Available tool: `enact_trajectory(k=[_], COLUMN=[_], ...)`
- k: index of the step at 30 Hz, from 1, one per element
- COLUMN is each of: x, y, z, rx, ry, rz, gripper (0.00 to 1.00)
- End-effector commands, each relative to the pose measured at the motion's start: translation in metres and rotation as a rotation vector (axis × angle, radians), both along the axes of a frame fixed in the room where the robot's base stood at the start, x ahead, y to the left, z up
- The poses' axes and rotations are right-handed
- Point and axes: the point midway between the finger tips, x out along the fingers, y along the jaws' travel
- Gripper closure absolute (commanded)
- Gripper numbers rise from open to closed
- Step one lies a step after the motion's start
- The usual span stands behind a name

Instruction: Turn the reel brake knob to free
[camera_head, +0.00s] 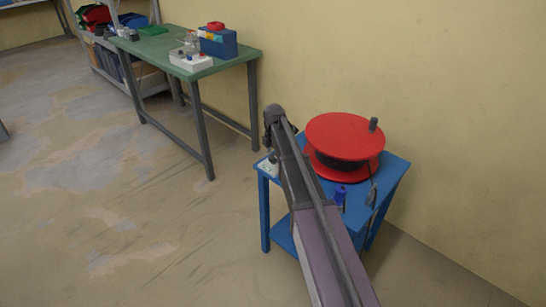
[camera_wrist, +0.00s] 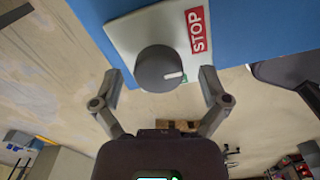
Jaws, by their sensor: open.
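The dark grey brake knob (camera_wrist: 160,68) has a white pointer line towards its right side. It sits on a pale plate (camera_wrist: 126,36) fixed to a blue surface. A red STOP label (camera_wrist: 196,31) is to its upper right, and a bit of green shows by the pointer's end. My gripper (camera_wrist: 161,84) is open, with one finger on each side of the knob and gaps between; contact does not show. In the head view the plate (camera_head: 267,166) is partly visible on the blue stand, and my arm hides the knob.
The red cable reel (camera_head: 345,135) stands on the blue stand (camera_head: 394,170), with a blue object (camera_head: 340,193) at its front. A green table (camera_head: 150,53) with boxes and parts stands behind left, by the wall. The floor left is clear.

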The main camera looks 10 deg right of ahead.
Motion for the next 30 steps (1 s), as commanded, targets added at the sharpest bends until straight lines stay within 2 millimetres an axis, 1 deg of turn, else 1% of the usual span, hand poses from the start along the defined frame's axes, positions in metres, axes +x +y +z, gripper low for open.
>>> enact_trajectory(k=[1,2,3,5,6,8,9,11,12,20,26,30], x=[0.0000,0.0000,0.0001,0.0000,0.0000,0.0000,-0.0002,-0.0004,-0.0005,-0.0013,-0.0018,-0.0022], y=[0.0001,0.0000,0.0000,0.0001,0.0001,0.0001,0.0000,0.0000,0.0049,0.0006,0.0000,-0.0003], z=[0.0001,0.0001,0.0000,0.0000,0.0000,0.0000,0.0000,0.0000,0.0000,-0.0001,-0.0002,-0.0002], rx=[0.000,0.000,0.000,0.000,0.000,0.000,0.000,0.000,0.000,0.001,0.000,0.000], ry=[0.000,0.000,0.000,0.000,0.000,0.000,0.000,0.001,0.001,0.003,0.003,0.004], rz=[0.000,0.000,0.000,0.000,0.000,0.000,0.000,0.000,0.003,-0.019,-0.087,-0.169], gripper=[0.05,0.14,0.26,0.44,0.56,0.73,0.85,0.87,0.87,0.87,0.87,0.87])
